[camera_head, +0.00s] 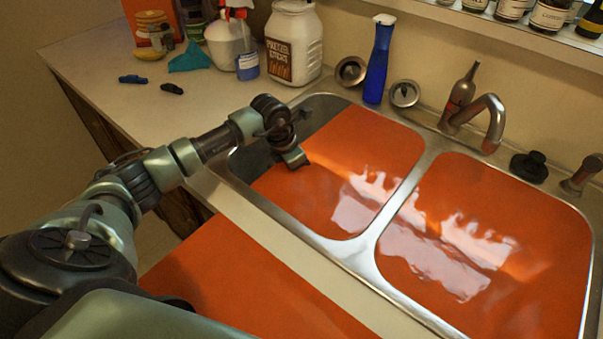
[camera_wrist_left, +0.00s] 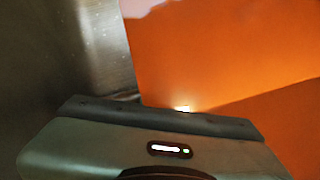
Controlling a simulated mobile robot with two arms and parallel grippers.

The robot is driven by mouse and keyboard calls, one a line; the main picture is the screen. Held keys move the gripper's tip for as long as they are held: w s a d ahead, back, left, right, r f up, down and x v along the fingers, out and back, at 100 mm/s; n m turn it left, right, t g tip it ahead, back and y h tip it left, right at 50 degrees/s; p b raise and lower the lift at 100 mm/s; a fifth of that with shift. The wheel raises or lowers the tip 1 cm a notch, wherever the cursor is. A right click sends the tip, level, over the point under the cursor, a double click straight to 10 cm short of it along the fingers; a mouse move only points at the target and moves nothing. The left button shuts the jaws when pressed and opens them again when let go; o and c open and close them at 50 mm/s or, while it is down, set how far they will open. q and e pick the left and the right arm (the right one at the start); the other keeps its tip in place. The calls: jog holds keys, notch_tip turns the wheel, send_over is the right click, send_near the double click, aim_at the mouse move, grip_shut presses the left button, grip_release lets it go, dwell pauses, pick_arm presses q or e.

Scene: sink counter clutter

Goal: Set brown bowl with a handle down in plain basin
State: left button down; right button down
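A double sink shows in the head view, with a left basin (camera_head: 316,100) and a right basin (camera_head: 378,262), both metal-rimmed. Glossy orange fills most of both basins, with pale reflections; I cannot tell what this surface is. My left gripper (camera_head: 296,158) reaches down into the left basin near its left wall. In the left wrist view, the gripper body crosses the bottom, with grey metal to the left and orange ahead. Its fingers cannot be made out, nor whether it holds anything. I cannot make out a brown bowl with a handle. My right gripper is out of view.
A blue-handled brush (camera_head: 379,62), a faucet (camera_head: 478,112) and a black stopper (camera_head: 529,166) stand along the sink's back. A white jar (camera_head: 293,42), a spray bottle (camera_head: 229,42) and a teal cloth (camera_head: 190,57) are back left. The left counter (camera_head: 100,65) has free room.

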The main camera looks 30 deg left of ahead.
pick_arm(q)
jog(key=shift+f, duration=0.35)
jog(key=c, duration=1.6)
grip_release()
jog(key=shift+c, duration=0.2)
jog(key=b+v, duration=0.2)
jog(key=v, duration=1)
